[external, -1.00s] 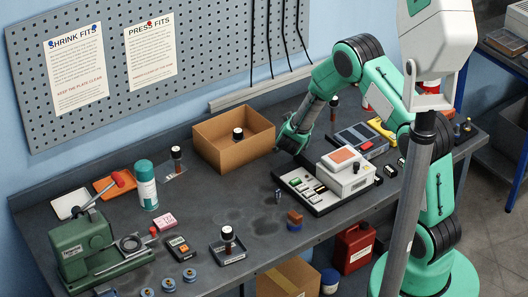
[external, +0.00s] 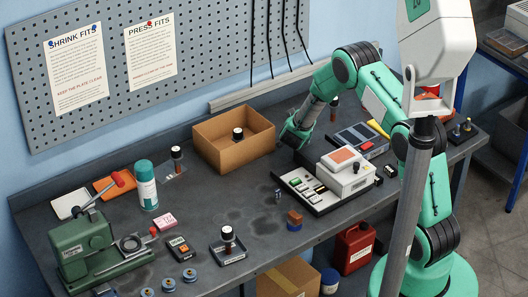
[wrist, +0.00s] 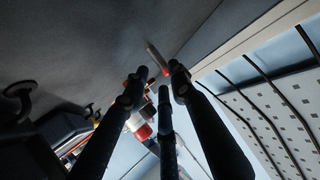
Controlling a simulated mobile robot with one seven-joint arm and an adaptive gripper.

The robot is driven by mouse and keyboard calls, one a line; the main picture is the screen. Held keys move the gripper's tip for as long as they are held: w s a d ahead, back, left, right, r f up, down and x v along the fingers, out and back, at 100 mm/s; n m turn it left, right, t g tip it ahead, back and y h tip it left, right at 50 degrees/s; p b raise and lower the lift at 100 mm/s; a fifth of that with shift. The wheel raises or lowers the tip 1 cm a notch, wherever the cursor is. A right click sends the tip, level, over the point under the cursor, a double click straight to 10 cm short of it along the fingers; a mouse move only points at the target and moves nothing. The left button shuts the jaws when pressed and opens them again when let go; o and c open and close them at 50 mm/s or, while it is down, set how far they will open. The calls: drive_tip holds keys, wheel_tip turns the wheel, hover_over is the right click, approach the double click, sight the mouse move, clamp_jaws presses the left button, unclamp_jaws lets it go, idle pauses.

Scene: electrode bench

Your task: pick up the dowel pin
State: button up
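My gripper (external: 288,138) is low over the back of the bench, just right of the cardboard box. In the wrist view its dark fingertips (wrist: 156,76) are apart, so it is open. A slim pale rod with a red end (wrist: 155,55) shows just past them, its red end close to the right fingertip. I cannot tell whether it is the dowel pin or whether it touches the finger. In the external view a small grey upright piece (external: 278,194) stands on the bench left of the keypad device; it is too small to identify surely.
The open cardboard box (external: 234,156) stands left of my gripper. The keypad device (external: 325,192) is in front of it. A green press (external: 85,248) and small parts fill the left. The bench middle is mostly clear. The pegboard (external: 160,65) rises behind.

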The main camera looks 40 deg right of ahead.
idle(0.3)
drive_tip(key=shift+b+x, duration=0.6)
drive_tip(key=shift+x, duration=2.05)
drive_tip(key=shift+s, duration=0.1)
drive_tip(key=shift+c, duration=0.3)
clamp_jaws()
